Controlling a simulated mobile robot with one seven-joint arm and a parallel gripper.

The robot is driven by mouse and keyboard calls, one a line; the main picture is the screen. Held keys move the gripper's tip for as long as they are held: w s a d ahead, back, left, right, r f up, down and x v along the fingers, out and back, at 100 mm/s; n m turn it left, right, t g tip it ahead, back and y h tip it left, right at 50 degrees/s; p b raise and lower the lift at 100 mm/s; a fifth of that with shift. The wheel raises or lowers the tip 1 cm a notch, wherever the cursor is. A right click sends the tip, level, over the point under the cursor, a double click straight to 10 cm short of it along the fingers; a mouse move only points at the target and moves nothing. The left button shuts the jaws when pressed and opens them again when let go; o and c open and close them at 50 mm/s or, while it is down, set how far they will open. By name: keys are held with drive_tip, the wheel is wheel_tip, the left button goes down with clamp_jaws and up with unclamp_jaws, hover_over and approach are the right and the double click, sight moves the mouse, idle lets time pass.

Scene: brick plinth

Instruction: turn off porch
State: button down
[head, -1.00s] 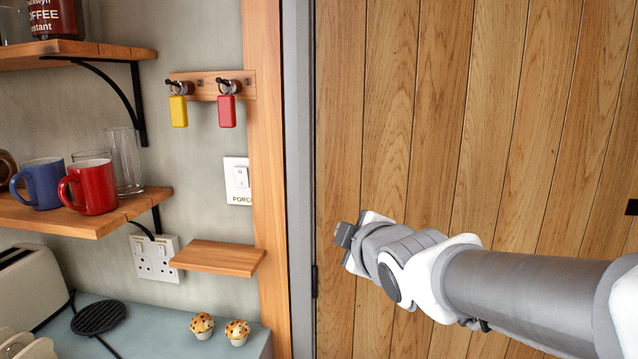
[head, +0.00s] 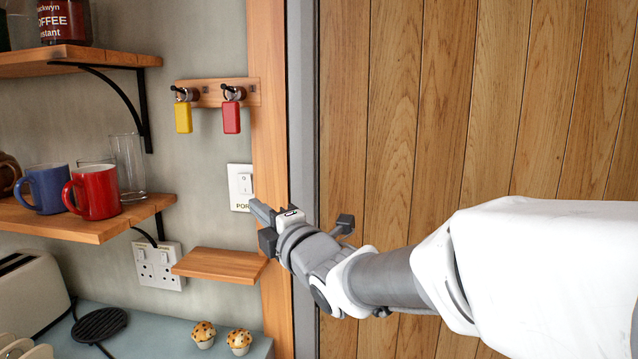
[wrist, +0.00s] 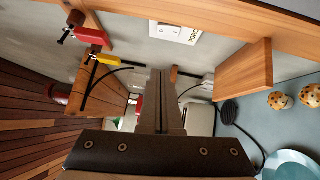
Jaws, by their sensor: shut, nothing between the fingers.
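A white switch plate (head: 239,198) with a rocker switch (head: 244,184) is on the wall, left of the wooden door frame. Its label is partly covered and reads "POR" in the head view. The plate also shows near the top of the wrist view (wrist: 190,40), labelled PORCH. My gripper (head: 257,208) is shut and empty, its tip in front of the plate's lower right edge in the head view. In the wrist view the closed fingers (wrist: 160,80) point below the plate, apart from it in the picture. I cannot tell the rocker's exact tilt.
A small wooden shelf (head: 220,264) juts out just below the switch. A key rack (head: 214,96) with yellow and red tags hangs above. Mugs stand on a shelf (head: 90,226) at left. A socket (head: 159,266) and two muffins (head: 239,341) are lower down.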

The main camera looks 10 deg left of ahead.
sight(241, 178)
drive_tip(key=p+x, duration=0.1)
drive_tip(key=x, duration=0.3)
drive_tip(key=w+d+p+x, duration=0.1)
drive_tip(key=x, duration=0.3)
drive_tip(key=w+d+p+x, duration=0.1)
drive_tip(key=x, duration=0.3)
drive_tip(key=shift+s+d+r, duration=0.1)
drive_tip(key=shift+b, duration=0.45)
drive_tip(key=shift+w+r, duration=0.1)
drive_tip(key=shift+w, duration=0.1)
